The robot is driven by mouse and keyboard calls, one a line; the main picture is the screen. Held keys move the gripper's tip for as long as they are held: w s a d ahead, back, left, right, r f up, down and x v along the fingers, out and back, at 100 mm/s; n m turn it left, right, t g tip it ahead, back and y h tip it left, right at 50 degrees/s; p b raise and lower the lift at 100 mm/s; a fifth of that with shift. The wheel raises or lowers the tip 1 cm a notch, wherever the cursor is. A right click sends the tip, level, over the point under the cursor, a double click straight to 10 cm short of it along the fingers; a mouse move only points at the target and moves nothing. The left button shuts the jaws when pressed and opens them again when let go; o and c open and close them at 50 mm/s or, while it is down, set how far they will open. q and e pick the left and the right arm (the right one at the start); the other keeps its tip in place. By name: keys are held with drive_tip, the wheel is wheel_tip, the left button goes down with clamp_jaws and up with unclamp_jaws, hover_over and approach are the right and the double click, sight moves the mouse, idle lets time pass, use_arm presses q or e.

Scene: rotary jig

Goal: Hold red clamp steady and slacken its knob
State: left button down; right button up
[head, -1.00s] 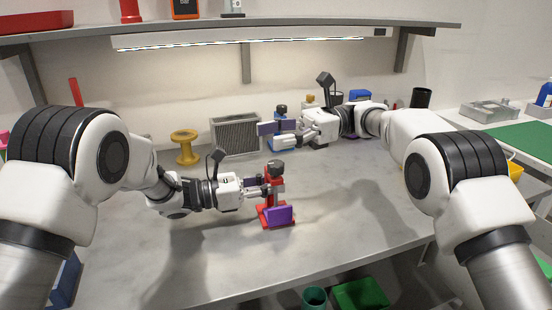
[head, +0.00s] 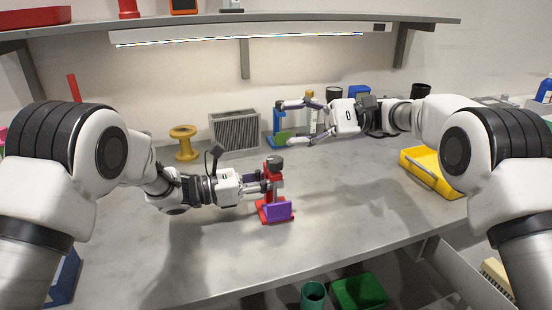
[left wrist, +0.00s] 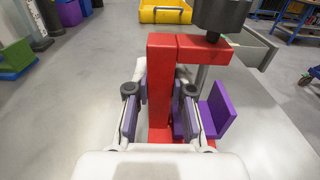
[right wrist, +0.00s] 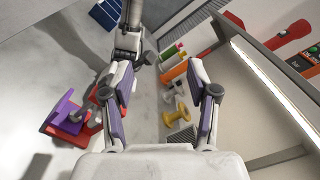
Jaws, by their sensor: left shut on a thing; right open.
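The red clamp (head: 265,214) stands upright on the table, with a dark knob (head: 275,160) on top and a purple block (head: 279,211) at its front. My left gripper (head: 266,187) is shut on the clamp's red post. In the left wrist view the red post (left wrist: 160,85) stands between the fingers, and the knob (left wrist: 220,14) is cut off by the top edge. My right gripper (head: 290,122) is open and empty, above the back of the table and apart from the clamp. In the right wrist view the purple block (right wrist: 62,108) shows at the left, beyond the open fingers.
A blue clamp-like fixture with a green plate (head: 283,136) stands behind my right gripper. A yellow spool (head: 184,145) and a grey finned box (head: 236,131) stand at the back left. A yellow tray (head: 432,174) is at the right. The table's front is clear.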

drive_tip(key=d+f+n+t, duration=0.3)
drive_tip(key=d+n, duration=0.1)
drive_tip(key=n, duration=0.5)
drive_tip(key=n+t, duration=0.3)
drive_tip(key=n, duration=0.9)
approach(276, 159)
drive_tip(key=a, duration=0.6)
drive_tip(key=a+f, duration=0.1)
drive_tip(key=a, duration=0.3)
drive_tip(key=shift+w, duration=0.35)
clamp_jaws()
